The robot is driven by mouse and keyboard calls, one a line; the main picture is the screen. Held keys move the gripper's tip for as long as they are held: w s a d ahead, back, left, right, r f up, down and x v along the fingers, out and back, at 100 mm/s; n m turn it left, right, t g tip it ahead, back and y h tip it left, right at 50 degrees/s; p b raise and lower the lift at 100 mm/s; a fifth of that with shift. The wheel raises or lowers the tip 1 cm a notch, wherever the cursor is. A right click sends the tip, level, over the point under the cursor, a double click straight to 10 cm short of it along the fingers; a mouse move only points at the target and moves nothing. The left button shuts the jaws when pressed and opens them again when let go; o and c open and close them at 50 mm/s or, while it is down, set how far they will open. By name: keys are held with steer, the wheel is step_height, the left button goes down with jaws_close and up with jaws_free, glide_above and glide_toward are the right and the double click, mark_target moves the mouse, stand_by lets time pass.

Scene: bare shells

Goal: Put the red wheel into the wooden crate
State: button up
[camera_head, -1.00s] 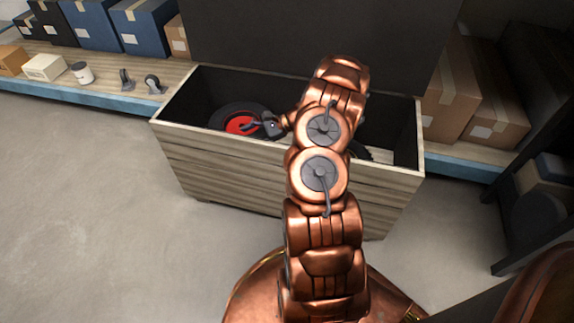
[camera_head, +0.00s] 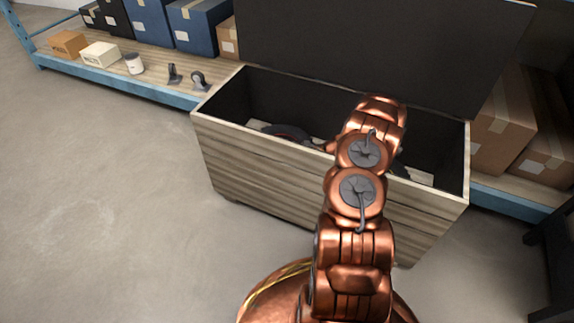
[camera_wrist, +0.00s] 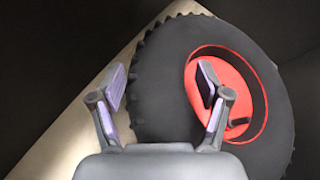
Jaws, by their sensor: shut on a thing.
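The wooden crate (camera_head: 250,150) stands open in the head view, with a dark inside and plank-like walls. The red wheel (camera_head: 288,133), a black tyre with a red hub, is inside its left half, mostly hidden by the front wall. In the wrist view the wheel's knobbly tyre (camera_wrist: 165,100) and red hub fill the middle and right. My gripper (camera_wrist: 162,72) is shut on the tyre, one finger outside the tread and one over the red hub. In the head view my gripper is hidden behind the crate wall and my arm.
A dark upright panel (camera_head: 370,50) rises behind the crate. A low shelf (camera_head: 120,75) at the back left carries blue boxes (camera_head: 193,25), a white tub (camera_head: 133,63) and two casters (camera_head: 199,80). Cardboard boxes (camera_head: 505,115) stand at the right. The floor on the left is clear.

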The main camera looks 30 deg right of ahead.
steer(key=o, duration=1.7)
steer(key=p+v, duration=0.3)
steer(key=v, duration=0.9)
steer(key=shift+f+p, duration=0.1)
steer(key=shift+p, duration=0.2)
